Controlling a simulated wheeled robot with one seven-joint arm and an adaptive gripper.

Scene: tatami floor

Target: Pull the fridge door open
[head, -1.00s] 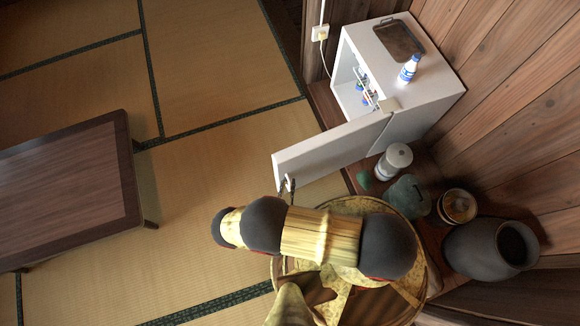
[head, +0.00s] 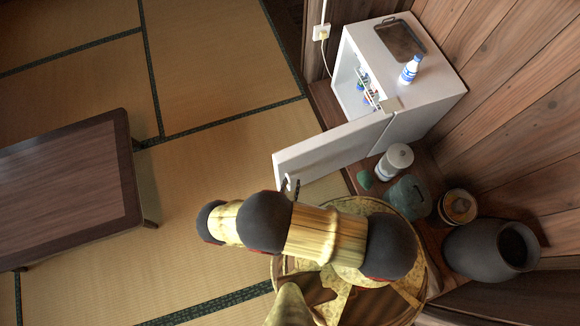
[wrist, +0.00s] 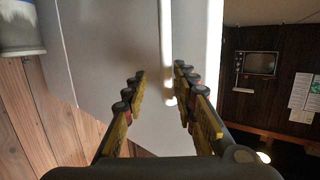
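The white fridge (head: 425,95) stands against the wooden wall at the upper right in the head view. Its door (head: 330,146) stands wide open, swung out to the left, and bottles show inside. My gripper (head: 289,186) is at the door's free end, mostly hidden behind my arm. In the wrist view, my gripper (wrist: 160,75) has its yellow and dark fingers apart. A pale upright handle bar (wrist: 166,50) on the door (wrist: 110,50) lies between them, closer to the right finger. I cannot tell whether a finger touches it.
A blue-white bottle (head: 409,70) and a dark tray (head: 400,39) rest on the fridge. A white canister (head: 395,160), a greenish pot (head: 407,197) and a dark jar (head: 490,250) stand near the door's hinge side. A low table (head: 65,195) is at left; tatami between is clear.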

